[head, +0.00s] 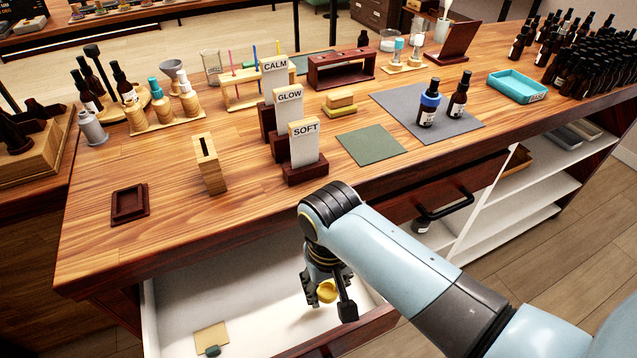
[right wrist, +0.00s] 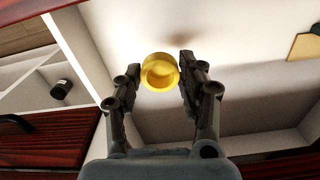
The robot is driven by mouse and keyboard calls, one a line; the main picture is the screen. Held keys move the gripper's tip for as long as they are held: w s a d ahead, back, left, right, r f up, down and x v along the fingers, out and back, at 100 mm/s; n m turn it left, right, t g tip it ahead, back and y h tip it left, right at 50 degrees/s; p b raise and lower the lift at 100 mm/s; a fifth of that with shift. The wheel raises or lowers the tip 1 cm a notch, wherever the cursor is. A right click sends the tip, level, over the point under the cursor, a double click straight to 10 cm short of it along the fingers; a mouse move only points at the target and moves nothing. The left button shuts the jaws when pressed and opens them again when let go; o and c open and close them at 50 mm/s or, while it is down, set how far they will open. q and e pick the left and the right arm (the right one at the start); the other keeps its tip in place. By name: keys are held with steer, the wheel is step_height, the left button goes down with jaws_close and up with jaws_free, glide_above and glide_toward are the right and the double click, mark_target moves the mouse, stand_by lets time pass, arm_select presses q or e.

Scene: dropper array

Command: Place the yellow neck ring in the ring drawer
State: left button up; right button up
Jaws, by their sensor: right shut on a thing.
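The yellow neck ring (head: 327,291) is between the fingers of my right gripper (head: 329,297), which is shut on it. In the right wrist view, the ring (right wrist: 160,72) is gripped at the fingertips of the right gripper (right wrist: 160,76), with a finger on each side. An open white-lined drawer (head: 262,290) under the table front lies below the gripper. The ring is over the drawer's interior; its exact height above the floor is hard to tell. My left gripper is not in view.
A small tan card with a dark green piece (head: 211,338) lies in the drawer's front left. The wooden table (head: 240,215) above the drawer carries a small dark tray (head: 130,204), a slotted wooden block (head: 210,165) and label stands (head: 305,150). White shelves (head: 520,200) stand at the right.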

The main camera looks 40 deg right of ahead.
mark_target(320, 309)
steer(key=shift+w+a+f, duration=0.1)
steer(key=shift+a+f, duration=0.4)
steer(key=shift+a, duration=0.25)
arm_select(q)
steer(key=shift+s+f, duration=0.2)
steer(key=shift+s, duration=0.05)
arm_select(e)
steer(key=shift+f, duration=2)
steer(key=shift+f+b, duration=0.15)
steer(key=shift+b, duration=0.15)
steer(key=o, duration=1.3)
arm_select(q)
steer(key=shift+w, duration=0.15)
